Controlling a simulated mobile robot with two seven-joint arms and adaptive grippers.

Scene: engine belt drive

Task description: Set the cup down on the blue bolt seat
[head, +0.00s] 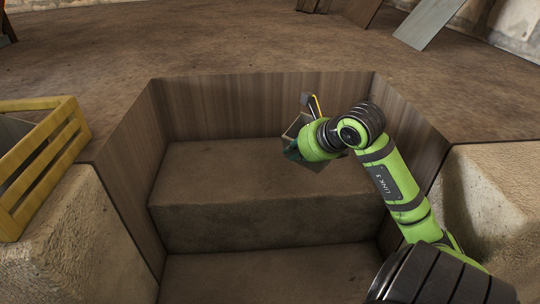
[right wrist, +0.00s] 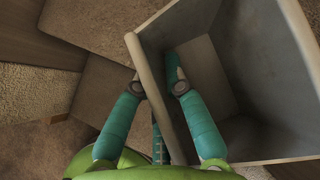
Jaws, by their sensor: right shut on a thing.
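A grey, square-sided open container (right wrist: 275,75) fills the right of the right wrist view; it may be the cup. My right gripper (right wrist: 158,88) is shut on its wall, with one teal finger outside and the other inside the open hollow. In the head view the container (head: 296,124) shows only partly behind my right gripper (head: 293,152), held above a brown step. The container is tilted in the right wrist view. I see no blue bolt seat in either view. My left gripper is out of view.
A wood-lined pit (head: 215,105) surrounds the brown step (head: 260,215); a lower step (head: 260,280) lies in front. A yellow slatted crate (head: 45,160) stands on a stone block at left. A grey board (head: 427,22) leans at the back right. The step's left part is clear.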

